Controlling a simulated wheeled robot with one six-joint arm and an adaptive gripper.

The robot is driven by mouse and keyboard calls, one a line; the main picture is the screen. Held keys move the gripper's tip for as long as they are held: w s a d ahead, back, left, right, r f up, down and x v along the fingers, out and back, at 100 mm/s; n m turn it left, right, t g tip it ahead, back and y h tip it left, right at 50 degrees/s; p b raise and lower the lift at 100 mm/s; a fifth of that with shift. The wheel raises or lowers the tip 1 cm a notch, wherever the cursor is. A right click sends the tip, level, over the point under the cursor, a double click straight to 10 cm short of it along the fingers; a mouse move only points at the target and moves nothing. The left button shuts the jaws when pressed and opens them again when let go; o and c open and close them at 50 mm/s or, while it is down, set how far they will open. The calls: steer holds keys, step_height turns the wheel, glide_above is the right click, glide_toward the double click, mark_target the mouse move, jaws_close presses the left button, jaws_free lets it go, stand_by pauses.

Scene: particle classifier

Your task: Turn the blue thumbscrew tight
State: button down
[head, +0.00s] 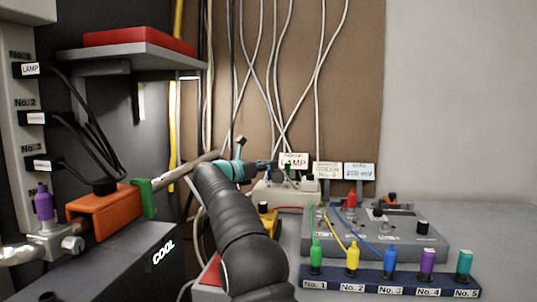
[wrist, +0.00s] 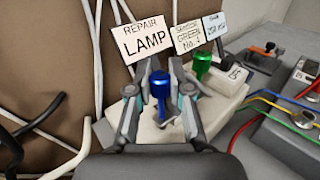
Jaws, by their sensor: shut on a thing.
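The blue thumbscrew (wrist: 160,85) stands upright between the two fingers of my gripper (wrist: 162,108) in the wrist view. My gripper is shut on it, with a finger at each side. Its lower end is on a pale white block (wrist: 217,100), partly hidden by the fingers. In the head view my gripper (head: 270,166) reaches over the white block (head: 275,192) from the left. The thumbscrew is mostly hidden there.
A green thumbscrew (wrist: 202,65) stands close to the right of my gripper. A grey panel with wires (head: 375,240) and a rack of coloured bottles (head: 465,287) are to the right.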

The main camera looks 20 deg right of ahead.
steer(key=shift+r+m+g+h+p, duration=0.1)
steer(key=shift+m+g+h+p, duration=0.2)
steer(key=shift+m+g+p, duration=0.9)
steer(key=shift+g, duration=0.5)
steer(key=c, duration=1.3)
jaws_free()
steer(key=shift+n+t+b, duration=0.5)
steer(key=shift+t+b, duration=0.2)
steer(key=shift+b, duration=0.2)
